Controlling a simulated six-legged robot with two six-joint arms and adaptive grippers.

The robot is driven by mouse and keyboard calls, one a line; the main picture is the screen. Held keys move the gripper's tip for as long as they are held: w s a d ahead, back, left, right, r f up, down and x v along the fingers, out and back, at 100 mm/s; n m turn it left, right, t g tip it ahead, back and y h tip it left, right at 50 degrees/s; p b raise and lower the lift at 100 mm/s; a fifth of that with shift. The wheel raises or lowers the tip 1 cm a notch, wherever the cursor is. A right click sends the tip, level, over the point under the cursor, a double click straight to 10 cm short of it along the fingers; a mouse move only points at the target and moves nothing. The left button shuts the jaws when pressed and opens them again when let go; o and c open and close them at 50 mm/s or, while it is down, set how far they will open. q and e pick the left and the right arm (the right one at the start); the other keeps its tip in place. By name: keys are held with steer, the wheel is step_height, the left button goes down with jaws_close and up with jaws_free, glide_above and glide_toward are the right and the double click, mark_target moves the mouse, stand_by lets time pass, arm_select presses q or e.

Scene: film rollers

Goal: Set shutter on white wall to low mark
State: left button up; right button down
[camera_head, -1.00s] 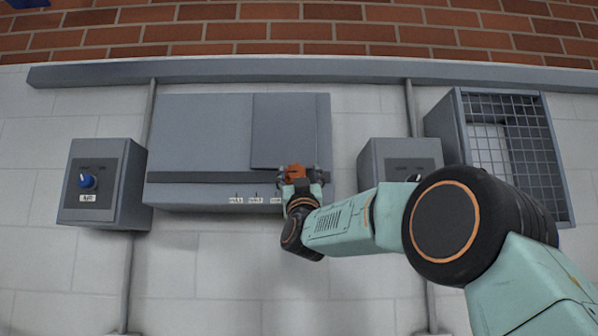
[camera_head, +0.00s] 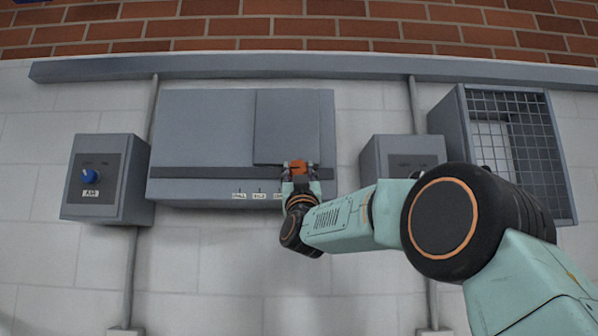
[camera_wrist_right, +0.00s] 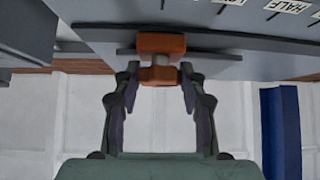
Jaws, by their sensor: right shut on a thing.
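A wide grey housing (camera_head: 205,130) is fixed to the white wall, with a flat grey shutter panel (camera_head: 290,125) on its right part. An orange handle (camera_head: 298,167) sits below that panel, and it shows in the wrist view (camera_wrist_right: 161,43). My right gripper (camera_head: 300,174) has its fingers closed on the handle from both sides. Small labels stand along the housing's lower edge: FULL (camera_head: 239,196), HALF (camera_head: 259,196) and LOW (camera_head: 279,196). The handle is right of the LOW label in the head view. My left gripper is out of view.
A grey box with a blue knob (camera_head: 89,176) is on the left. Another grey box (camera_head: 400,155), partly behind my right arm, and a mesh-fronted cabinet (camera_head: 515,140) are on the right. A grey rail (camera_head: 300,67) runs above. The wall below the housing is bare.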

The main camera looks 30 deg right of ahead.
steer(key=shift+s+r, duration=0.15)
steer(key=shift+r, duration=0.1)
